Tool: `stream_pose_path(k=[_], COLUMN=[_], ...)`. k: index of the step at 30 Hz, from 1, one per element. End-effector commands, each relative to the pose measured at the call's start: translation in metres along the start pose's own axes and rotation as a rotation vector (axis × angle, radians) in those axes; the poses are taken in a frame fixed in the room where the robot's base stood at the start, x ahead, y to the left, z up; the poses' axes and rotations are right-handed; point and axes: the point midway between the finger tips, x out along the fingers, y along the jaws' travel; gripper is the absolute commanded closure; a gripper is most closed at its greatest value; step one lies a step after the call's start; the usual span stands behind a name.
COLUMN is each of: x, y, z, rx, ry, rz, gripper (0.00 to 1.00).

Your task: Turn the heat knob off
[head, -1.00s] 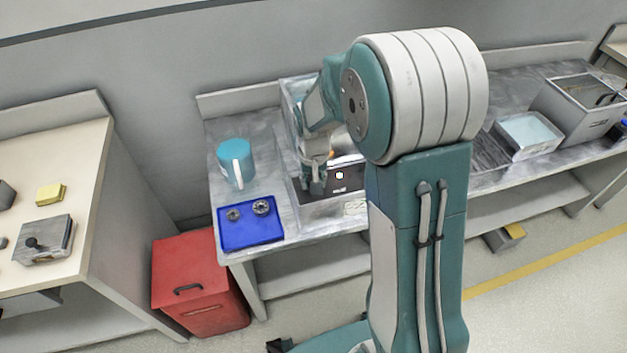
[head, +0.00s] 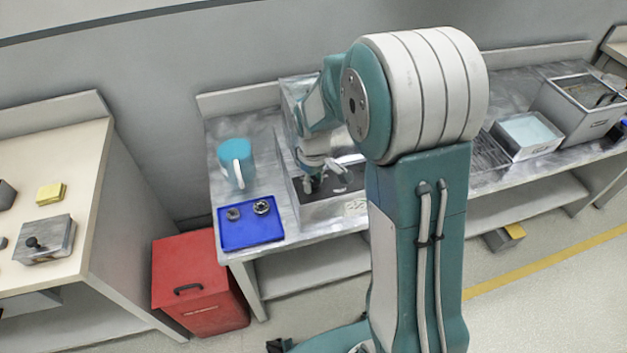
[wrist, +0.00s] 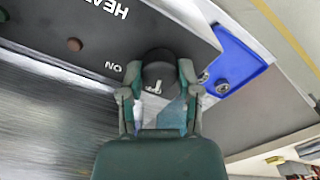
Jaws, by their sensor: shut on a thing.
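The heat knob (wrist: 158,72) is a dark round knob on a dark panel (wrist: 150,32), seen in the wrist view beside the white letters "ON"; part of a "HEAT" label shows further up. My gripper (wrist: 159,82) is shut on the knob, one finger on each side. A small white mark shows on the knob between the fingers. In the head view my gripper (head: 325,180) is at the front panel of the metal unit (head: 320,212) on the bench, and it hides the knob there. A dull reddish-brown round light (wrist: 75,44) sits on the panel.
A red bin (head: 200,275) stands on the floor.

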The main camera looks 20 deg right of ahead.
Motion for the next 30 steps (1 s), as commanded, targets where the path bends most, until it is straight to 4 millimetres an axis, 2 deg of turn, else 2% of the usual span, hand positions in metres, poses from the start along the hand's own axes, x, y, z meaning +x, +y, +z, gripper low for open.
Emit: stream_pose_path(k=[18, 19, 21, 30], x=[0.002, 0.002, 0.0018, 0.0007], y=[-0.0009, -0.0009, -0.0008, -0.0003], z=[0.0011, 0.0011, 0.001, 0.0004], rx=[-0.043, -0.043, -0.042, -0.041], ry=[-0.004, -0.005, -0.004, -0.002], rz=[-0.003, -0.003, -0.003, -0.001], gripper=[1.0, 0.47, 0.21, 0.21])
